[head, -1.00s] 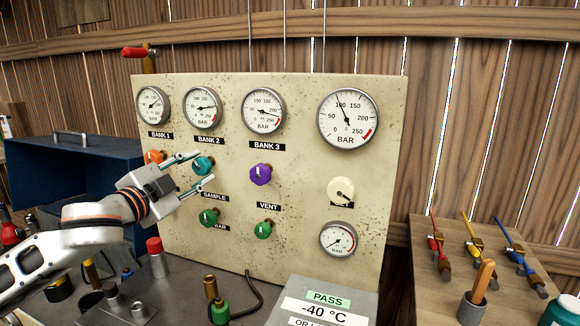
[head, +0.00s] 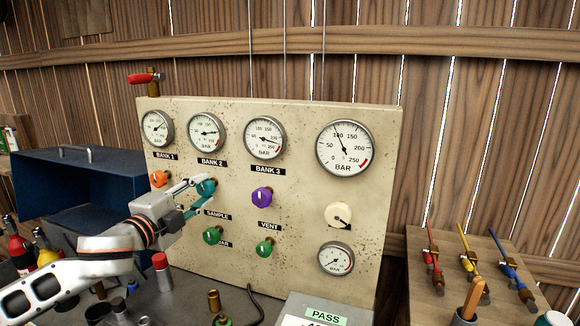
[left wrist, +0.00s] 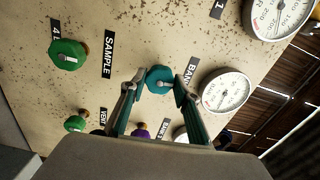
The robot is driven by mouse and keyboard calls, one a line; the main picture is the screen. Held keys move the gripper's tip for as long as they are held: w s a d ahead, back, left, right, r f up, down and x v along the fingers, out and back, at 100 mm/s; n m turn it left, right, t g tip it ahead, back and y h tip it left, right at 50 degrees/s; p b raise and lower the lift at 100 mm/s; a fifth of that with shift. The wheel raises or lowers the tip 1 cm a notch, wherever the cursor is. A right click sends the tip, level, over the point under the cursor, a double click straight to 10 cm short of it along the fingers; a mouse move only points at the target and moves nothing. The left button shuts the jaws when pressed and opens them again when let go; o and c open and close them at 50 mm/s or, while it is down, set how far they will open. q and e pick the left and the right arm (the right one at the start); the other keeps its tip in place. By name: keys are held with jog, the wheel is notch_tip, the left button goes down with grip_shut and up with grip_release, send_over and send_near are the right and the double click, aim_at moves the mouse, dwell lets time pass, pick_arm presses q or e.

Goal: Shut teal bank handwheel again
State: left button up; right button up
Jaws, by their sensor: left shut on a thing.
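The teal bank handwheel (head: 206,187) is on the cream panel under the BANK 2 label and gauge. My left gripper (head: 199,196) comes in from the left, its fingers closed around the teal handwheel. In the left wrist view the teal handwheel (left wrist: 159,79) sits between the two fingertips (left wrist: 157,88). My left gripper is shut on it. The BANK 2 gauge (head: 207,132) is above it. My right gripper is not in view.
An orange handwheel (head: 159,178) is just left, a purple one (head: 262,197) right, and green ones (head: 212,235) (head: 264,248) below. A blue case (head: 75,190) stands at the left. A wooden board (head: 470,262) with coloured-handled valves lies at the right.

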pick_arm(q)
jog(key=o, duration=1)
jog(key=shift+r+m, duration=0.1)
jog(key=shift+m, duration=0.3)
jog(key=shift+o, duration=0.6)
jog(key=shift+d, duration=0.1)
jog(key=shift+s+a, duration=0.25)
jog(key=shift+s, duration=0.3)
jog(key=p+v, duration=0.1)
jog(key=v, duration=0.1)
jog(key=shift+s+a, duration=0.15)
jog(key=shift+s, duration=0.2)
jog(key=shift+v, duration=1.05)
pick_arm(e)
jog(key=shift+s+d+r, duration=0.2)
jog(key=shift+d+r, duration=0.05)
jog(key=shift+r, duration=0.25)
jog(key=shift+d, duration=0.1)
